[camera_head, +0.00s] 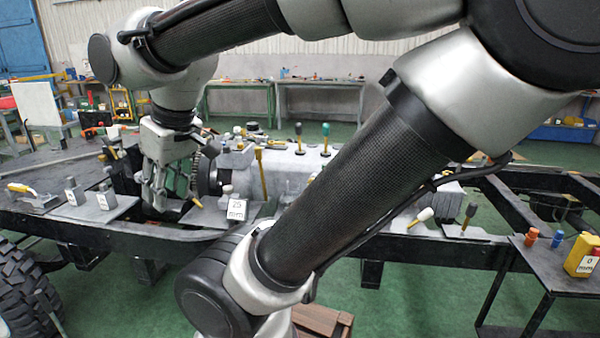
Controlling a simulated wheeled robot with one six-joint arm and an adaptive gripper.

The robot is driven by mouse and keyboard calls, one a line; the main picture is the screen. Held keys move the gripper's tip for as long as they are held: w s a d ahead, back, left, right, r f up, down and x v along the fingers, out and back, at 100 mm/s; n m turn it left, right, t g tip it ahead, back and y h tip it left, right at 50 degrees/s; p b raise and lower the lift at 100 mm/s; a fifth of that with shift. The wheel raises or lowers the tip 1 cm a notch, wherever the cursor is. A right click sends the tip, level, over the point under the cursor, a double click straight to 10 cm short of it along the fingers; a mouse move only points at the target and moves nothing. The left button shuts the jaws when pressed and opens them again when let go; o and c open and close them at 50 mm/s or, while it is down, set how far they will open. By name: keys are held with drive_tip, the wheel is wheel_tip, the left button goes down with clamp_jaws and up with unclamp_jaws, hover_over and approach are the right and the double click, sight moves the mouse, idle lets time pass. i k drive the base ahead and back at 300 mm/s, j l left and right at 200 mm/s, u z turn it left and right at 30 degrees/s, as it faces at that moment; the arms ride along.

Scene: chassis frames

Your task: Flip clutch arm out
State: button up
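My gripper (158,203) points down on the left side of the chassis, just left of the grey transmission (292,170) and its dark round bell end (208,172). Its fingers look close together, but the gap between them is not clear. A small yellow-tipped piece (197,202) is just right of the fingertips; I cannot tell whether they touch. I cannot pick out the clutch arm with certainty; it may be hidden by my gripper or among the small parts by the bell end.
A "25 mm" label (237,209) stands in front of the transmission. Several upright levers (299,138) rise from it. Plates with grey blocks (104,199) lie at left. My forearm hides the middle.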

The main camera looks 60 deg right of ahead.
sight(259, 156)
drive_tip(key=z, duration=1.6)
drive_tip(key=i+j+u, duration=0.1)
drive_tip(key=i, duration=0.5)
drive_tip(key=i+j+u, duration=0.15)
drive_tip(key=i, duration=0.45)
